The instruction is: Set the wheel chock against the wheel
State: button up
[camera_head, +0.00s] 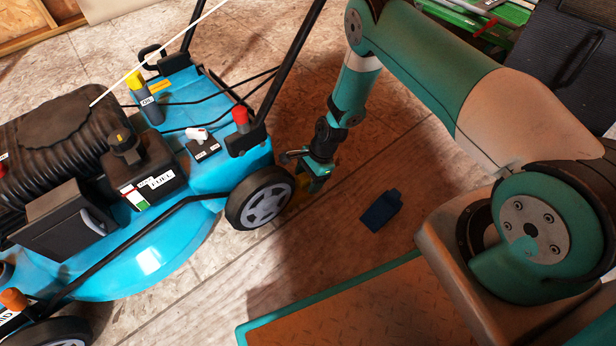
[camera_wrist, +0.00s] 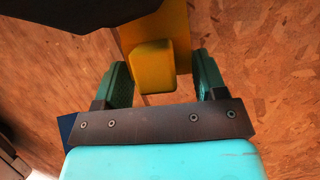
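The yellow wheel chock (camera_wrist: 155,68) lies on the floor below my gripper. In the head view only a small yellow part of it (camera_head: 306,186) shows, just right of the mower's near wheel (camera_head: 262,198), and the gripper hides much of it. My gripper (camera_head: 312,180) points down over the chock. In the wrist view its two green fingers (camera_wrist: 163,82) stand apart on either side of the chock's raised part, with a gap on each side. I cannot tell whether the chock touches the wheel.
A dark blue block (camera_head: 381,210) lies on the floor to the right of the gripper. The blue mower (camera_head: 150,250) fills the left, its handle bars rising close to my arm. Green and dark items (camera_head: 560,50) stand at the upper right.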

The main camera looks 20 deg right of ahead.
jog(key=o, duration=0.4)
jog(key=shift+r, duration=0.15)
jog(key=p+v, duration=0.9)
jog(key=v, duration=0.8)
jog(key=shift+r, duration=0.1)
